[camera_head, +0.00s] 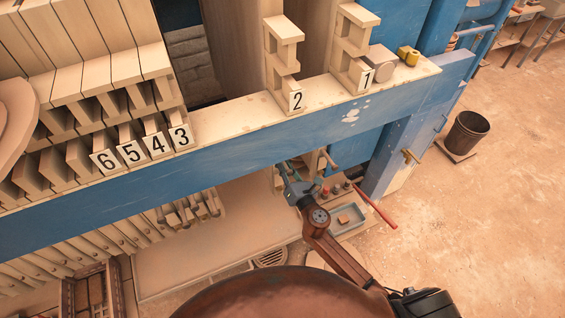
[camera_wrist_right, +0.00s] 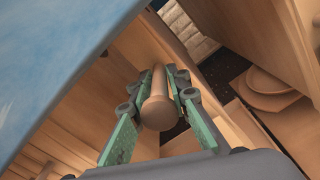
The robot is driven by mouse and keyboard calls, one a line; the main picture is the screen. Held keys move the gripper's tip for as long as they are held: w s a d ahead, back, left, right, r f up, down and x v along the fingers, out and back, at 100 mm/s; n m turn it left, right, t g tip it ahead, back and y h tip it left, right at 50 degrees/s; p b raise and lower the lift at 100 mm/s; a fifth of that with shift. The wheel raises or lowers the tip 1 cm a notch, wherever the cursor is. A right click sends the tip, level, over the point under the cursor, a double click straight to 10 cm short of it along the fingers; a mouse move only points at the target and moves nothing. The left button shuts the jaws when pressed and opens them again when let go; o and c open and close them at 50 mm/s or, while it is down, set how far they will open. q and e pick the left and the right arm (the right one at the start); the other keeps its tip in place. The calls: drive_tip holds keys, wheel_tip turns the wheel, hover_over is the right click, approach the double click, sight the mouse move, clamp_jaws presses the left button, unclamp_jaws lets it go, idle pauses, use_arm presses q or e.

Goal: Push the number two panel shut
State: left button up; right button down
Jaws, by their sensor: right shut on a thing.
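The number two panel (camera_head: 297,101) is a tan filter plate with a "2" label, standing upright in the press above the blue beam. It stands apart from the number three panel (camera_head: 180,137) on its left, with a wide gap between, and a smaller gap separates it from the number one panel (camera_head: 366,77). My right gripper (camera_head: 291,180) is below the beam, under the "2" label. In the right wrist view its green-padded fingers are shut around a round wooden handle (camera_wrist_right: 157,112), which appears to belong to the number two panel. My left gripper is not in view.
The blue beam (camera_head: 240,131) runs across above my right gripper. Panels four, five and six stand packed beside number three. A red bar (camera_head: 376,207) and a tray (camera_head: 346,219) lie right of my gripper. A bucket (camera_head: 467,133) stands on the open floor.

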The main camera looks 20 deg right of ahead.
drive_tip(key=shift+a+f, duration=0.1)
idle(0.3)
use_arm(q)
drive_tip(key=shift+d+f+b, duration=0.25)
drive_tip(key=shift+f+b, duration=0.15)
use_arm(e)
drive_tip(key=s+a, duration=0.1)
drive_tip(key=a, duration=1)
drive_tip(key=s+a, duration=0.2)
drive_tip(key=a, duration=0.9)
drive_tip(key=shift+s+a, duration=0.3)
drive_tip(key=shift+a, duration=0.05)
drive_tip(key=c, duration=2.2)
unclamp_jaws()
drive_tip(key=shift+a, duration=0.1)
drive_tip(key=shift+o, duration=1.3)
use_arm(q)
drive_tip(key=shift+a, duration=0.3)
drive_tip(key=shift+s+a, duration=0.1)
use_arm(e)
drive_tip(key=shift+s, duration=0.1)
drive_tip(key=s+d, duration=0.2)
drive_tip(key=s, duration=1)
